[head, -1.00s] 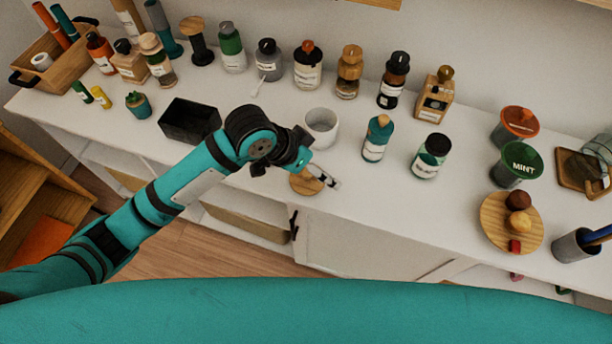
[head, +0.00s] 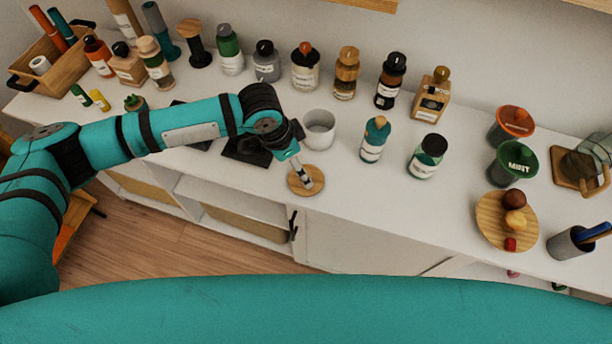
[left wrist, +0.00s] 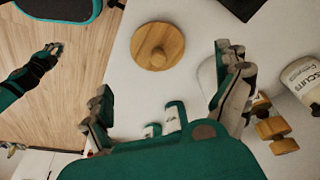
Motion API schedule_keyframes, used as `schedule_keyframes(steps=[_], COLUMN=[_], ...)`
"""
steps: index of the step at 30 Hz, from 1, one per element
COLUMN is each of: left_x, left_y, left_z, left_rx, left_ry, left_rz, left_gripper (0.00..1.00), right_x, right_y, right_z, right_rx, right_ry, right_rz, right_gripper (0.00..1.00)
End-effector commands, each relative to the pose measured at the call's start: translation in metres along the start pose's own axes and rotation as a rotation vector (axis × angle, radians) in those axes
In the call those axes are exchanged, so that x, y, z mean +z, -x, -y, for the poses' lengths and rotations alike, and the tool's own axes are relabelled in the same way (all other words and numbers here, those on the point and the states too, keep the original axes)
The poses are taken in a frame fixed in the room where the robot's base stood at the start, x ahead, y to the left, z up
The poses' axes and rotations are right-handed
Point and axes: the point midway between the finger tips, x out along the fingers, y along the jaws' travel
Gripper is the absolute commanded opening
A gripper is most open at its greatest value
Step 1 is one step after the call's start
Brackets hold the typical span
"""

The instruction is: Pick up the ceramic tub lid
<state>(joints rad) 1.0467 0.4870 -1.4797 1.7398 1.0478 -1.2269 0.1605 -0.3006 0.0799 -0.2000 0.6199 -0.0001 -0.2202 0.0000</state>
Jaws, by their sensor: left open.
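The ceramic tub lid is a round wooden disc with a knob; in the head view the lid (head: 316,187) lies flat on the white counter near its front edge. In the left wrist view the lid (left wrist: 172,40) is beyond the fingers, knob facing the camera. My left gripper (head: 304,174) points down over it, partly covering it; its fingers (left wrist: 168,98) are open and empty, and I cannot tell if they touch it. The white ceramic tub (head: 320,130) stands open just behind. My right gripper (left wrist: 52,48) shows small at the left wrist view's left; its jaws are unclear.
A dark flat thing (head: 246,152) lies left of the gripper. The counter right of the lid is clear.

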Motion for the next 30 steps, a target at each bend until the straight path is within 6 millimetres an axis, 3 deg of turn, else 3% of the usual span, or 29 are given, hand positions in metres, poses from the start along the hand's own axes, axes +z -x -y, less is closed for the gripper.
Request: schedule_keyframes(steps=[4, 13, 21, 30], left_x=[-0.001, -0.002, -0.002, -0.002], left_y=[-0.025, -0.048, -0.085, -0.09], left_z=[-0.001, -0.002, -0.003, -0.003], left_rx=[0.001, 0.0, -0.001, -0.001], left_ry=[0.0, -0.002, -0.001, -0.001], left_rz=[0.001, 0.001, 0.0, -0.001], left_gripper=[1.0, 1.0, 1.0, 0.99], right_x=[-0.001, -0.002, -0.003, -0.003], right_y=[0.005, 0.012, 0.021, 0.02], right_z=[0.0, -0.001, -0.001, -0.001], right_rx=[0.0, 0.0, 0.0, 0.0], right_ry=[0.0, 0.0, 0.0, 0.0], right_rz=[-0.001, -0.001, -0.001, -0.001], right_gripper=[0.0, 0.0, 0.0, 0.0])
